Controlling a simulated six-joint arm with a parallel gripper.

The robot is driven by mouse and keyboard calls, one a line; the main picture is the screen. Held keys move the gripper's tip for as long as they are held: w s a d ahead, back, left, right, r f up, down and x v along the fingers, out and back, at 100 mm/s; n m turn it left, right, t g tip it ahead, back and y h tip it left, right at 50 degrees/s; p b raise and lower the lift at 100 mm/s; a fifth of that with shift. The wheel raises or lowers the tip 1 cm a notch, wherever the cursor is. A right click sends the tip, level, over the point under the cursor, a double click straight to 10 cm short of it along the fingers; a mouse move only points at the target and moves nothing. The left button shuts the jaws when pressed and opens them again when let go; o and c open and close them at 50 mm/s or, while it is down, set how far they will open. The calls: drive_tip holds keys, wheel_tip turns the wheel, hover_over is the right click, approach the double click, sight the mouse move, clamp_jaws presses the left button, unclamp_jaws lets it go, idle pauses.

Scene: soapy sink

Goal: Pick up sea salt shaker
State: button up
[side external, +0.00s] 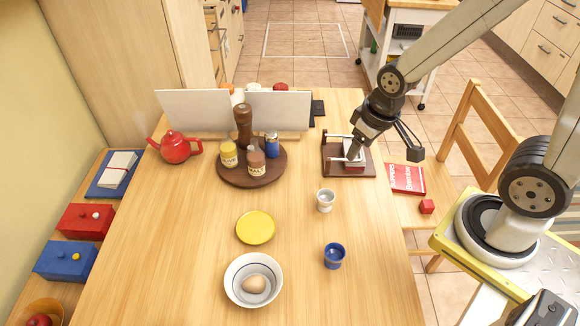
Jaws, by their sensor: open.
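A round dark wooden tray (225,177) stands at the table's far middle. It bears a tall brown pepper mill (243,126), a small blue shaker (272,145), a yellow-topped jar (229,155) and a brown-topped jar (256,163). The labels are too small to read, so I cannot tell which one is the sea salt shaker. My gripper (351,148) is open, to the right of the round tray, over a dark wooden holder (331,168). It is clear of the shakers. Its fingers are hard to separate from the holder's pale bars.
Two pale upright panels (195,110) stand behind the round tray. A red teapot (176,148) is at its left. A white cup (325,200), blue cup (334,256), yellow plate (256,227) and a bowl (238,294) with an egg are nearer. The table's left front is clear.

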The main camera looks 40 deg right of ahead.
drive_tip(key=o, duration=0.3)
drive_tip(key=n+t, duration=0.2)
drive_tip(key=t, duration=0.3)
approach(272, 134)
drive_tip(key=s+d+r, duration=0.1)
drive_tip(key=s+r, duration=0.3)
drive_tip(key=s, duration=0.3)
drive_tip(key=shift+w+d+f+n+t+y, duration=0.15)
drive_tip(key=shift+w+f+n+t+y, duration=0.15)
drive_tip(key=shift+w+f+t+y, duration=0.9)
drive_tip(key=shift+w+d+f+n+t+y, duration=0.15)
drive_tip(key=shift+w+f+n+t+y, duration=0.25)
drive_tip(key=shift+w+f, duration=1.45)
drive_tip(key=shift+w+d+f+n+t+y, duration=0.2)
drive_tip(key=shift+w+f+t+y, duration=0.65)
drive_tip(key=shift+f, duration=1)
drive_tip(key=shift+w+h, duration=0.25)
drive_tip(key=shift+w, duration=0.05)
drive_tip(key=shift+x, duration=1.3)
